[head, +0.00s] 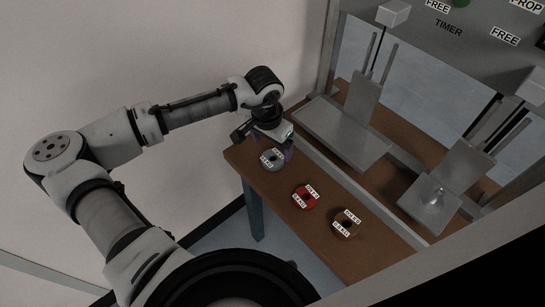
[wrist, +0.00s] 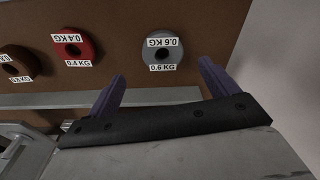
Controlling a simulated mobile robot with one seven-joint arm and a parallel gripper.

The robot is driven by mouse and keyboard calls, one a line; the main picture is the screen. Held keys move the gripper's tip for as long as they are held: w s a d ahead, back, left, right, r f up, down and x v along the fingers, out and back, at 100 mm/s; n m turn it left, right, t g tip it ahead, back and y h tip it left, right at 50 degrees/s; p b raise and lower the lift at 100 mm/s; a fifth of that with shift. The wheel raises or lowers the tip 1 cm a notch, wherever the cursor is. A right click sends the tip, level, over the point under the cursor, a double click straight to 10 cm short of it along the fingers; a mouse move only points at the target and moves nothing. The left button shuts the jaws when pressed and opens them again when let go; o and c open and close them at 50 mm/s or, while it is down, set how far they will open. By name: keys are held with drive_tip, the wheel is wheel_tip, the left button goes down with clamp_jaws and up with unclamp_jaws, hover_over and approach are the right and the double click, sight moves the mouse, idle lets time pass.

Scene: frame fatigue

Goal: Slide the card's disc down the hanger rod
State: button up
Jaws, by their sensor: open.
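Three flat discs with centre holes lie on the brown bench: a grey one labelled 0.6 KG (head: 271,160), a red one labelled 0.4 KG (head: 305,196), and a brown one (head: 345,224) whose label is too small to read surely. My gripper (head: 277,149) is open and empty close above the grey disc. In the wrist view, the purple fingers (wrist: 160,68) spread either side of the grey disc (wrist: 162,54), apart from it. The red disc (wrist: 72,50) is left of it. A thin dark rod (head: 380,50) rises at the left metal stand. I cannot make out a card.
Two grey metal stands, left (head: 345,140) and right (head: 440,195), stand behind the discs with upright posts and blocks. A panel (head: 470,50) with FREE, TIMER and PROP labels is at the back. The bench's front edge (head: 262,192) is close to the discs.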

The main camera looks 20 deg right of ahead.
drive_tip(key=shift+w+d+f+p, duration=0.15)
drive_tip(key=shift+f+p, duration=0.2)
drive_tip(key=shift+f, duration=0.75)
drive_tip(key=shift+w+f+p, duration=0.15)
drive_tip(key=shift+f+p, duration=0.15)
drive_tip(key=shift+f, duration=0.8)
drive_tip(key=shift+w+d+f+p, duration=0.15)
drive_tip(key=shift+f+p, duration=0.2)
drive_tip(key=shift+f, duration=0.75)
drive_tip(key=shift+r, duration=0.1)
drive_tip(key=c, duration=1.5)
wheel_tip(320, 180, up, 20)
drive_tip(key=b, duration=0.3)
drive_tip(key=o, duration=0.8)
drive_tip(key=shift+c, duration=1.4)
